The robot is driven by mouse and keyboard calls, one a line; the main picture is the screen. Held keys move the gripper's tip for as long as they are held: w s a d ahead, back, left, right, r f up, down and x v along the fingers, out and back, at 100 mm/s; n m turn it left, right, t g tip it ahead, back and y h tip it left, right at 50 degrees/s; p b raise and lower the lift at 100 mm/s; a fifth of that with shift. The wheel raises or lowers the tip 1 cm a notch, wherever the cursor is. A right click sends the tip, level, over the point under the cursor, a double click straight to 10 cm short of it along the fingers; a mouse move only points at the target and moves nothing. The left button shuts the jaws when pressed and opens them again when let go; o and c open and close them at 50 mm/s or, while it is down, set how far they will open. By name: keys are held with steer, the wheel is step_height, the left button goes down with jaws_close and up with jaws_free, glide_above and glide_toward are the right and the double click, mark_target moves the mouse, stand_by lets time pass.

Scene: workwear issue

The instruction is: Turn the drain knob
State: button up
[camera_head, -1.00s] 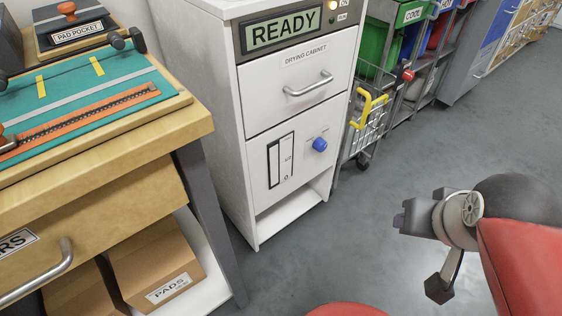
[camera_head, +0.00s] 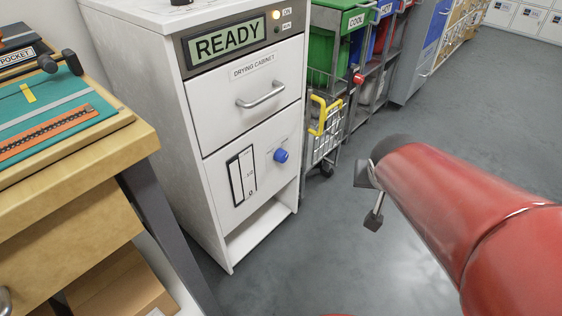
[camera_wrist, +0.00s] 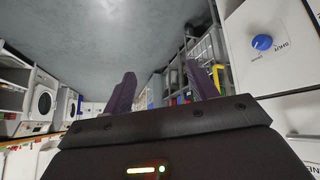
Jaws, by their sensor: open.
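The drain knob is a blue round knob (camera_head: 281,155) on the lower front panel of the white drying cabinet (camera_head: 215,215), right of a dark-framed level gauge (camera_head: 242,176). In the wrist view the blue knob (camera_wrist: 262,43) shows at the upper right, apart from the fingers. My gripper (camera_wrist: 160,88) is open and empty, its two dark fingers spread over the floor and room beyond. In the head view my red arm reaches in from the right, and the gripper is mostly hidden behind it, right of the cabinet and touching nothing visible.
A wooden workbench (camera_head: 70,172) stands left of the cabinet. A wire cart with a yellow handle (camera_head: 323,116) stands just right of it, before green, blue and red bins. The display reads READY. The grey floor (camera_head: 440,110) is clear to the right.

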steer(key=w+a+f+y+b, duration=0.1)
steer(key=w+f, duration=0.6)
steer(key=w, duration=0.1)
steer(key=m+t+y+b, duration=0.4)
steer(key=m+y+b, duration=0.2)
steer(key=y, duration=1)
glide_toward(285, 158)
steer(key=x, duration=0.2)
steer(key=b+x, duration=0.1)
steer(key=x, duration=0.6)
steer(key=shift+w+a, duration=0.15)
steer(key=shift+a, duration=0.1)
steer(key=c, duration=1)
